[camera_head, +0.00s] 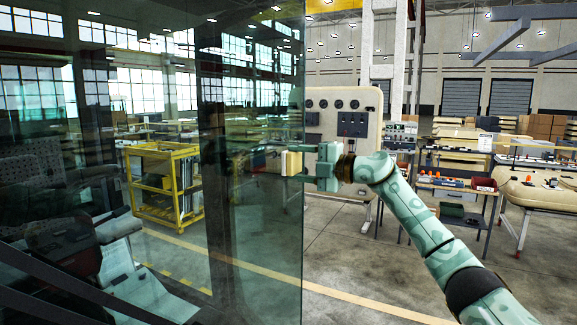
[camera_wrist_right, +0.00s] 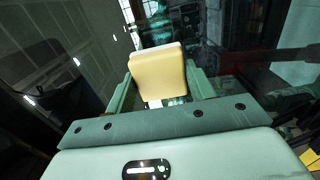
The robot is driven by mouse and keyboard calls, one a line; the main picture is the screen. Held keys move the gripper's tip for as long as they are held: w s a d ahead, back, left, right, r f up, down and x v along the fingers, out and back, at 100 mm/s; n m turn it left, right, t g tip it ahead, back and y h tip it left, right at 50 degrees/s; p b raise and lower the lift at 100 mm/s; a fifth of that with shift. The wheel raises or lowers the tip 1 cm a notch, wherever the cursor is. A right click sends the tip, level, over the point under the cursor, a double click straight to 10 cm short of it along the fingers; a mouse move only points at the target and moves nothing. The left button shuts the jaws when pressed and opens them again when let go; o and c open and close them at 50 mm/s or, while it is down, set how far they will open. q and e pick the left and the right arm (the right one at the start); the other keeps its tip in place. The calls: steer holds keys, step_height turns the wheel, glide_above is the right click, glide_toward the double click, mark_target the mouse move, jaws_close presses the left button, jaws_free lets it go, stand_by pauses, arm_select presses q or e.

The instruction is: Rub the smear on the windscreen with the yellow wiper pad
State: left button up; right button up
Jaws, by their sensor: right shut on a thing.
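The windscreen (camera_head: 262,255) is a large, dark, see-through glass pane filling the left part of the head view, with its upright edge near the middle. My right gripper (camera_head: 306,163) is at that edge, about halfway up. It is shut on the yellow wiper pad (camera_head: 291,163), a pale yellow block. In the right wrist view the pad (camera_wrist_right: 160,75) sits upright between the two fingers of the gripper (camera_wrist_right: 163,88). I cannot tell whether the pad touches the glass. No smear can be made out on the glass. My left gripper is not in view.
A yellow trolley (camera_head: 165,188) shows through the glass at the left. A cream panel with dials (camera_head: 343,112) stands behind my right gripper. Workbenches with parts (camera_head: 460,185) stand at the right. The floor (camera_head: 350,270) below my right arm looks clear.

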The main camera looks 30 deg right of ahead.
steer(key=shift+v, duration=1)
steer(key=shift+w+a, duration=0.1)
steer(key=shift+b+v, duration=0.9)
steer(key=shift+v, duration=0.45)
steer(key=shift+s, duration=0.2)
steer(key=shift+w, duration=0.1)
